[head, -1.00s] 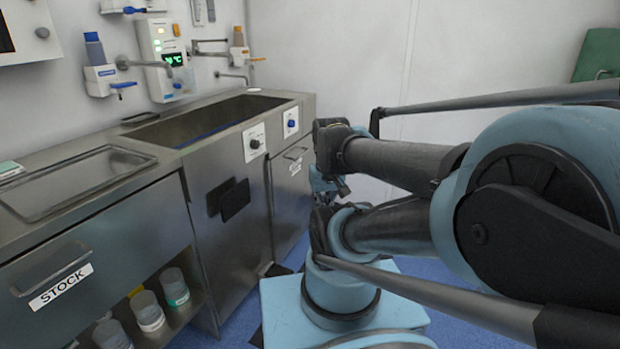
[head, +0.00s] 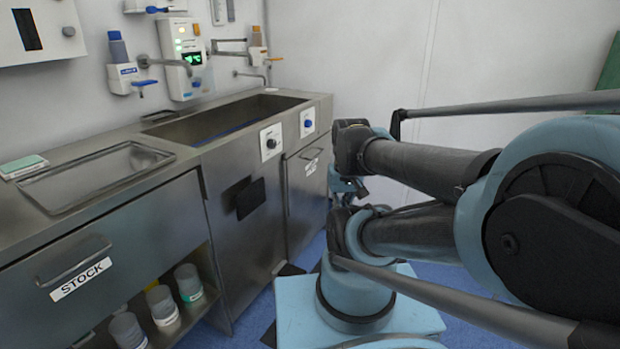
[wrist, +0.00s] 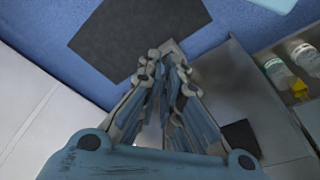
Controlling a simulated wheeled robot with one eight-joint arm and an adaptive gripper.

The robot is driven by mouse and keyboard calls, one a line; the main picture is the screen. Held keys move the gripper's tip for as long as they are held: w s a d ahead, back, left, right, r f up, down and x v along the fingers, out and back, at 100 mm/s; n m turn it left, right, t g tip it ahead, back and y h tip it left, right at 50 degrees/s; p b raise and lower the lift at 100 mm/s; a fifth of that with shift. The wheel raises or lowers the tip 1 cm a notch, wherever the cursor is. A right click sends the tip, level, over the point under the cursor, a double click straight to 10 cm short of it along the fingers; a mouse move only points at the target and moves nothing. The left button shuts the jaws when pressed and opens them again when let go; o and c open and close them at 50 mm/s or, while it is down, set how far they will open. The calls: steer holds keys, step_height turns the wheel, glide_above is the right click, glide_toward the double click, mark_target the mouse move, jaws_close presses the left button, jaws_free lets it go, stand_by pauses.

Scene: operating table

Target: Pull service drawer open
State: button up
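A steel counter unit has a drawer front marked STOCK (head: 80,278) at the left, with a bar handle. At its far right end, below the blue knob, is another front (head: 307,195) with a small handle and a label too small to read; I cannot tell for sure that this is the service drawer. Both fronts look closed. My gripper (head: 348,188) hangs to the right of that far front, apart from it and partly hidden by my arm. In the wrist view my gripper (wrist: 166,60) points down past the cabinet side, its fingers close together with nothing seen between them.
A sink basin (head: 222,122) and a tray (head: 97,178) are on the countertop. Several jars (head: 162,305) stand on the open shelf below STOCK. A dark mat (wrist: 138,38) lies on the blue floor.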

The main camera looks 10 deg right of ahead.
steer(key=shift+o, duration=1.3)
steer(key=shift+s+a+r, duration=0.1)
steer(key=shift+s+r, duration=0.25)
steer(key=w+a+r+m+t+y, duration=0.1)
steer(key=w+r+m+y, duration=0.2)
steer(key=w, duration=0.8)
steer(key=w+a+r+y, duration=0.2)
steer(key=w+r, duration=0.2)
steer(key=w, duration=0.8)
steer(key=w+d+f+m+t+y, duration=0.1)
steer(key=w+d+y, duration=0.15)
steer(key=w, duration=0.55)
steer(key=w+d+f+m+t+y, duration=0.1)
steer(key=w+d, duration=0.2)
steer(key=w, duration=0.5)
steer(key=w+d+f+m+t+y, duration=0.2)
steer(key=w+d+f+y, duration=0.1)
steer(key=w+d+f, duration=0.55)
steer(key=t, duration=0.2)
glide_toward(318, 155)
steer(key=shift+m+y, duration=0.3)
steer(key=shift+y, duration=0.15)
steer(key=x, duration=0.7)
steer(key=w+d+f+x, duration=0.1)
steer(key=x, duration=0.2)
steer(key=shift+w+a, duration=0.15)
steer(key=shift+a, duration=0.1)
jaws_close()
